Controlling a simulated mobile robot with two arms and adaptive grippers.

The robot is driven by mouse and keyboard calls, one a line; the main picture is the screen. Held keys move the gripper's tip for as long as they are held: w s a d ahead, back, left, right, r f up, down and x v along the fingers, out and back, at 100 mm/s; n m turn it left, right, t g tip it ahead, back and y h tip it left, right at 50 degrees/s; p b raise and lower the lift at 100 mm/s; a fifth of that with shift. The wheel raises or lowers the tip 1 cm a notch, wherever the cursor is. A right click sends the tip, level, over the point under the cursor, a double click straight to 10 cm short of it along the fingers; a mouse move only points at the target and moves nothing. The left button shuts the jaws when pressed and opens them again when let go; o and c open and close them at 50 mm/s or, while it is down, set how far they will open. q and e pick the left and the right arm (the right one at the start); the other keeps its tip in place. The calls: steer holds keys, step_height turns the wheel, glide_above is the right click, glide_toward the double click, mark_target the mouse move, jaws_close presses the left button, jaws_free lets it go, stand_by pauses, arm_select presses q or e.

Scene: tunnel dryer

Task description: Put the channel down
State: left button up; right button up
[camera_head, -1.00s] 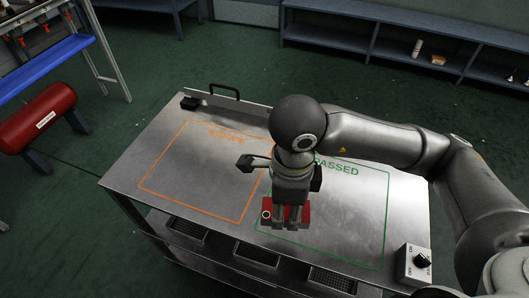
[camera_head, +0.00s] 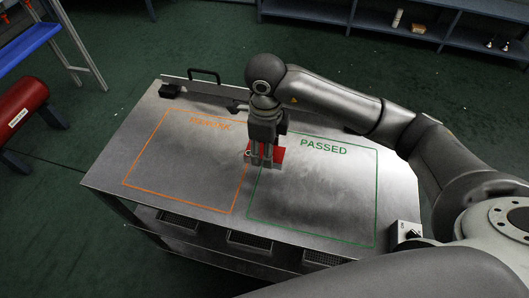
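My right gripper (camera_head: 264,162) points down over the metal table (camera_head: 212,158). Its fingers are around a small red channel (camera_head: 279,155), and it appears shut on it. The channel shows on both sides of the fingers; its middle is hidden. In the picture it lies near the upper left corner of the green "PASSED" outline (camera_head: 323,147), by the orange "REWORK" outline (camera_head: 180,203). I cannot tell whether it touches the table top. My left gripper is not in view.
Both marked areas look otherwise empty. A control box with a knob (camera_head: 403,234) sits at the table's right front corner. A black handle (camera_head: 204,73) stands at the back edge.

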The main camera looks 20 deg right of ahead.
steer(key=shift+w+d+f, duration=0.2)
steer(key=shift+w+f, duration=0.7)
steer(key=shift+f, duration=0.2)
step_height(320, 180, down, 3)
steer(key=shift+r+p, duration=0.1)
steer(key=shift+p, duration=0.35)
steer(key=o, duration=1.1)
